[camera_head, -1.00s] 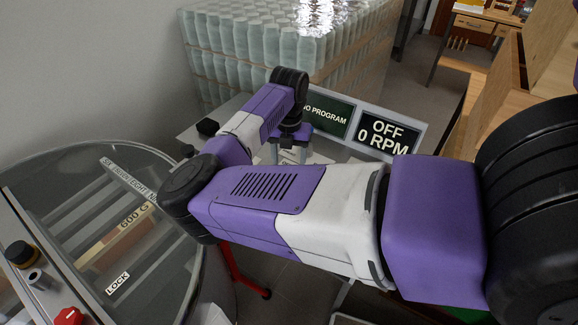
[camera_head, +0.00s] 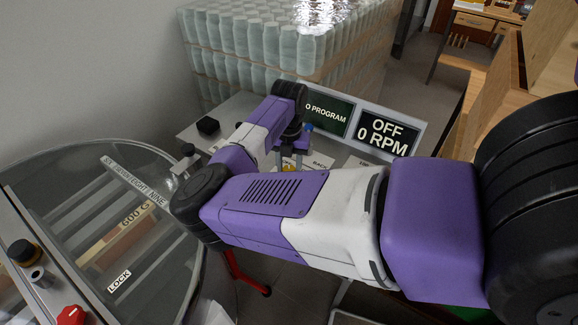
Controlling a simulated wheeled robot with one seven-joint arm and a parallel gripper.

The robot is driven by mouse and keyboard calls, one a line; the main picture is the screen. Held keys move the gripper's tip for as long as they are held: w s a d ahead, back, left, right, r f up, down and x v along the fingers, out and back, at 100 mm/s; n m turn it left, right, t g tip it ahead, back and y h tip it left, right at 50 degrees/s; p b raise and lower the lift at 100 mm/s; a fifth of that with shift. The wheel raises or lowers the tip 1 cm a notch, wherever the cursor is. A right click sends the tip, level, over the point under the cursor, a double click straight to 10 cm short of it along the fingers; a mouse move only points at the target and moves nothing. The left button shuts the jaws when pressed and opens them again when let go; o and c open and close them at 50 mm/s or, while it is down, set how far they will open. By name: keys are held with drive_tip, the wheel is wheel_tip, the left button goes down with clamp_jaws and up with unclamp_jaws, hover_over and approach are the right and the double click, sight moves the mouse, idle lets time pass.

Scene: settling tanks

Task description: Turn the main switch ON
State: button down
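My gripper (camera_head: 293,160) points down over the grey control panel (camera_head: 240,108). Its two fingers look apart, with part of the panel showing between them and nothing held. A display (camera_head: 388,135) at the back of the panel reads "OFF 0 RPM". Beside it a green display (camera_head: 325,112) reads "NO PROGRAM", its left edge covered by my arm. A black knob (camera_head: 208,127) stands at the panel's left. A small yellow control (camera_head: 289,168) and a blue one (camera_head: 308,128) show near my fingers. I cannot tell which control is the main switch; my arm hides part of the panel.
A glass-lidded round machine (camera_head: 110,230) with a "LOCK" label fills the lower left. A red knob (camera_head: 70,316) and a black-and-yellow knob (camera_head: 22,252) sit on its rail. Stacked bottles (camera_head: 270,45) stand behind the panel. Wooden furniture is at the right.

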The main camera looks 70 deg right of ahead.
drive_tip(key=shift+m+b, duration=0.35)
drive_tip(key=shift+m, duration=0.05)
drive_tip(key=m+b, duration=0.2)
drive_tip(key=shift+w+f+m+b, duration=0.1)
drive_tip(key=shift+f+m+b, duration=0.1)
drive_tip(key=shift+m+b, duration=0.15)
drive_tip(key=m+b, duration=0.4)
drive_tip(key=shift+m+b, duration=0.25)
drive_tip(key=shift+b, duration=0.15)
drive_tip(key=m+b, duration=0.4)
drive_tip(key=shift+r+m+b, duration=0.2)
drive_tip(key=shift+m+b, duration=0.6)
drive_tip(key=shift+m, duration=0.2)
drive_tip(key=c, duration=0.8)
unclamp_jaws()
